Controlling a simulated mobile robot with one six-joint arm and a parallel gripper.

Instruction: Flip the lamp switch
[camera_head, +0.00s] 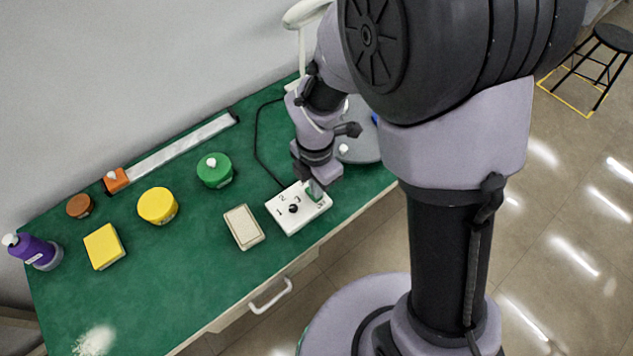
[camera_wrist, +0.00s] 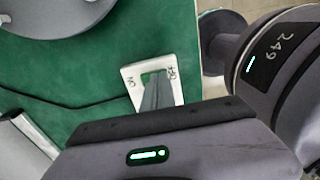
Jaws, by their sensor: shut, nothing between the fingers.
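The lamp switch (camera_head: 316,190) is a green rocker on a white control box (camera_head: 289,216), which also has a black dial with numerals. In the wrist view the green rocker (camera_wrist: 149,77) sits between the "ON" label on the left and "OFF" on the right. My gripper (camera_head: 315,185) is shut, pointing down at the rocker; its fingers (camera_wrist: 156,88) cover part of it. I cannot tell whether the fingertips touch it or which way it is tipped. The white lamp (camera_head: 303,14) stands behind my arm, partly hidden; whether it is lit is unclear.
A beige block (camera_head: 243,227) lies left of the box. Green (camera_head: 214,171) and yellow (camera_head: 157,206) canisters, a yellow block (camera_head: 104,247) and a purple bottle (camera_head: 36,252) stand farther left on the green bench. A cable (camera_head: 258,150) runs behind the box.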

